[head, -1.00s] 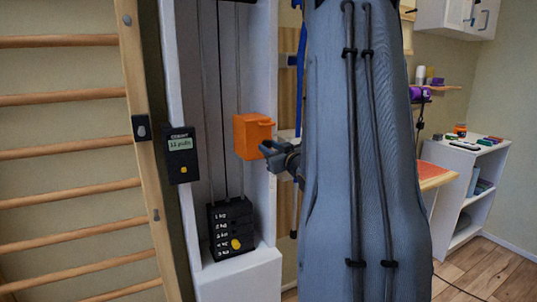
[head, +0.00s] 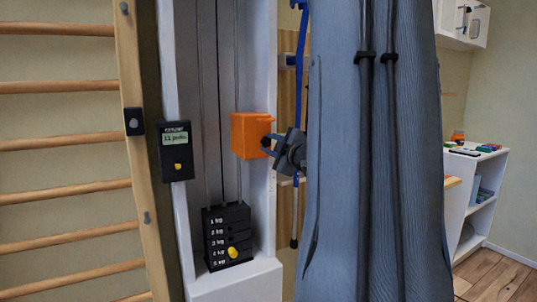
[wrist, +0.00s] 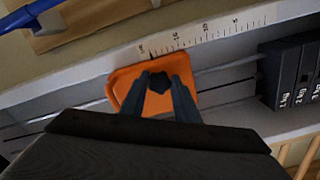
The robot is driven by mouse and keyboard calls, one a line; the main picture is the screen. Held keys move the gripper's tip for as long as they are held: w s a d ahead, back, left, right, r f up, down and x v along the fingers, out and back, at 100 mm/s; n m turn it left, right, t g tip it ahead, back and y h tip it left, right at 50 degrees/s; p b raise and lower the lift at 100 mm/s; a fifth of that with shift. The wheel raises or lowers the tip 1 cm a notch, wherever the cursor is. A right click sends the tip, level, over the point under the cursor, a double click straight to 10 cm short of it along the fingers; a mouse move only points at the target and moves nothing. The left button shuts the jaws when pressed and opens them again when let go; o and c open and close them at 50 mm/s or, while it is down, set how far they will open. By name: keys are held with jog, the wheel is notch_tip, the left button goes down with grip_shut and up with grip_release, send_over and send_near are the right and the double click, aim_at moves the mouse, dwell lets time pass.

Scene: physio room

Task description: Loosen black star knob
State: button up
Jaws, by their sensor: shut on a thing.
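The black star knob (wrist: 160,82) sits on the face of an orange block (head: 247,136) mounted on the white pulley column (head: 176,225). In the wrist view the orange block (wrist: 152,104) lies beside a printed scale, and the knob is between my fingertips. My gripper (head: 268,143) reaches the block from the right in the head view. It also shows in the wrist view (wrist: 160,90), shut on the knob. In the head view the knob is mostly hidden by the fingers.
A weight stack (head: 228,237) with a yellow pin stands below the block. A black display box (head: 175,150) is on the column's left edge. Wooden wall bars (head: 60,136) are at left. A blue strap (head: 301,90) hangs behind my gripper. A white shelf (head: 480,190) is at right.

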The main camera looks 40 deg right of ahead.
jog(key=n+b, duration=0.3)
jog(key=b, duration=0.1)
jog(key=shift+f+n, duration=0.15)
jog(key=shift+n, duration=0.25)
jog(key=n+b, duration=0.4)
jog(key=b, duration=0.1)
jog(key=shift+n, duration=0.3)
jog(key=n+b, duration=0.1)
jog(key=b, duration=0.1)
jog(key=n+b, duration=0.2)
jog(key=shift+r+n+b, duration=0.2)
jog(key=shift+n+b, duration=0.1)
jog(key=shift+b, duration=0.05)
jog(key=n+b, duration=0.4)
jog(key=b, duration=0.1)
jog(key=shift+b, duration=0.35)
jog(key=n+b, duration=0.5)
jog(key=shift+a+r, duration=0.1)
jog(key=n+b, duration=0.3)
jog(key=b, duration=0.2)
jog(key=shift+a+n, duration=0.1)
jog(key=shift+n, duration=0.2)
jog(key=n+b, duration=0.4)
jog(key=b, duration=0.1)
jog(key=shift+w, duration=0.1)
jog(key=n+b, duration=0.3)
jog(key=b, duration=0.1)
jog(key=shift+a+n, duration=0.1)
jog(key=shift+n, duration=0.2)
jog(key=shift+r, duration=0.15)
